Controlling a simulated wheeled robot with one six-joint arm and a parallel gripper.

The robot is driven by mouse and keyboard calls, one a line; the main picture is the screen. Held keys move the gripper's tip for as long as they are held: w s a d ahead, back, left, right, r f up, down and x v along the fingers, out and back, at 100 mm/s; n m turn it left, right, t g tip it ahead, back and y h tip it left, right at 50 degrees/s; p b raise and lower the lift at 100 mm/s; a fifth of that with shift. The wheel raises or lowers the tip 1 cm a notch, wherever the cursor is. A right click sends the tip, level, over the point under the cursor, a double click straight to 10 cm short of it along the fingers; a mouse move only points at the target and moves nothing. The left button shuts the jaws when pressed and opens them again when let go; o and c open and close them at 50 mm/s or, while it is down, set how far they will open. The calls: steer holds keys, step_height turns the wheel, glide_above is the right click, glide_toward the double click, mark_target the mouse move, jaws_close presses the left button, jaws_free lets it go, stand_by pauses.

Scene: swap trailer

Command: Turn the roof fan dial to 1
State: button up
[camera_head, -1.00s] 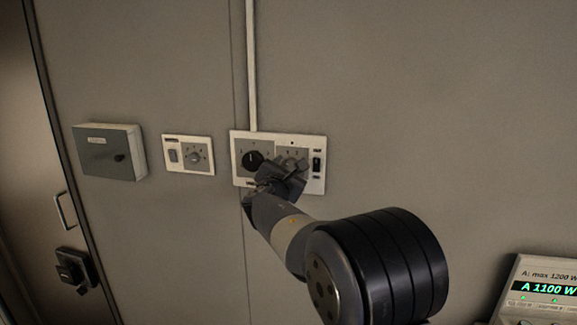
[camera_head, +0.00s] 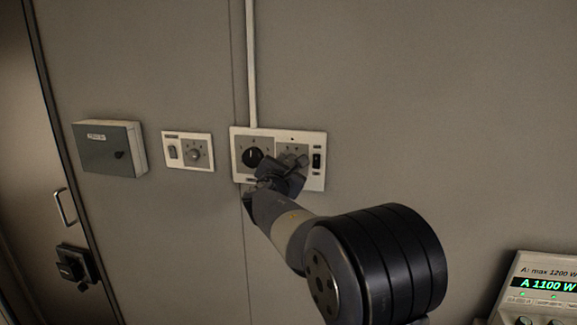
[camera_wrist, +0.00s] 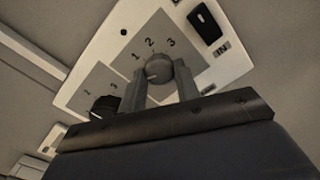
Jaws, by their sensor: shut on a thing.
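A grey dial (camera_wrist: 159,68) sits on a grey square marked 1, 2 and 3 in the wrist view. No fan label is readable. My gripper (camera_wrist: 160,80) has one finger on each side of this dial and is shut on it. A pale mark shows low on the dial's face, but I cannot tell which number it points to. In the head view my gripper (camera_head: 284,174) covers most of this dial, on the right half of the wide white panel (camera_head: 321,180).
A black dial (camera_head: 253,157) sits close left of my gripper, and a black rocker switch (camera_head: 317,161) close right. Further left are a smaller switch plate (camera_head: 188,139) and a grey box (camera_head: 107,150). A lit power display (camera_head: 545,288) is at lower right.

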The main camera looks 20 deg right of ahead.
steer(key=shift+f, duration=0.1)
steer(key=m+b, duration=0.1)
steer(key=b, duration=0.2)
steer(key=shift+f+m, duration=0.15)
steer(key=shift+m, duration=0.15)
steer(key=m+b, duration=0.2)
steer(key=b, duration=0.1)
steer(key=shift+b, duration=0.3)
steer(key=m+b, duration=0.4)
steer(key=shift+m+b, duration=0.4)
steer(key=shift+m, duration=0.1)
steer(key=shift+r, duration=0.25)
steer(key=o, duration=1)
steer(key=shift+c, duration=0.2)
